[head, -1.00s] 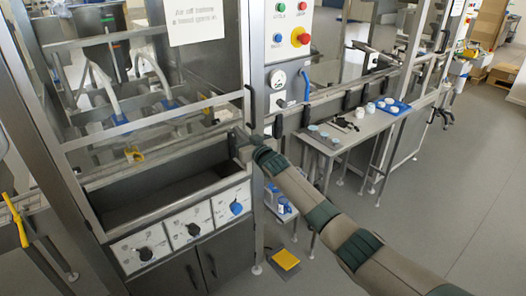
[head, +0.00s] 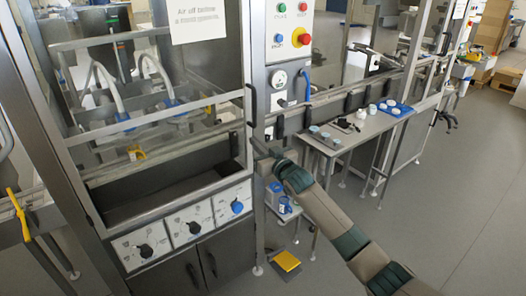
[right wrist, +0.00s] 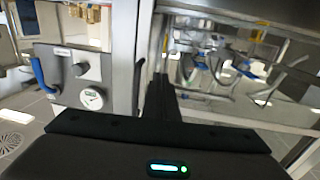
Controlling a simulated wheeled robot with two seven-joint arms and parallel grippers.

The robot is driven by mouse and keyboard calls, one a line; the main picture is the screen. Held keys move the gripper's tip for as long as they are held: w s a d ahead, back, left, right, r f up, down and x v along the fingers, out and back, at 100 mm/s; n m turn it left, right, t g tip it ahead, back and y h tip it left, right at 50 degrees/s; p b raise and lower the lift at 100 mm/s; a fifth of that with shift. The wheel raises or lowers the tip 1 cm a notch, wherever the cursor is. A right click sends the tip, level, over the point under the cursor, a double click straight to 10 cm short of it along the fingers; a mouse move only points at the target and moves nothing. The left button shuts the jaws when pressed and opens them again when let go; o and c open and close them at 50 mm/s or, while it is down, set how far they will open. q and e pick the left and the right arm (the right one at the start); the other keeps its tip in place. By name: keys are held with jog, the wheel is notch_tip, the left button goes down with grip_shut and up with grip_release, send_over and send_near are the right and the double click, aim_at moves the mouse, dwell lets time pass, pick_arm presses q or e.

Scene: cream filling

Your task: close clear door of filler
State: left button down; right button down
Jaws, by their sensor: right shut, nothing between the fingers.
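The filler (head: 120,210) stands at the left of the head view. Its clear door (head: 150,118) is a framed pane in front of the hoses and nozzles, with a black upright handle (head: 250,104) at its right side. My right gripper (head: 261,148) is shut and empty, beside the filler's right post and below the handle. In the right wrist view its dark fingers (right wrist: 162,92) point toward the metal post, with the clear pane and hoses to the right. My left gripper is not in view.
A control panel (head: 290,35) with buttons and a red stop knob is right of the door. A side table (head: 350,137) with a blue tray (head: 395,108) and small containers stands further right. A yellow pedal (head: 286,260) lies on the floor. Floor at lower right is clear.

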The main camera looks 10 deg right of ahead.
jog(key=v, duration=0.3)
jog(key=shift+s+d+b, duration=0.2)
jog(key=shift+d+b, duration=0.05)
jog(key=shift+b, duration=0.15)
jog(key=shift+f, duration=0.1)
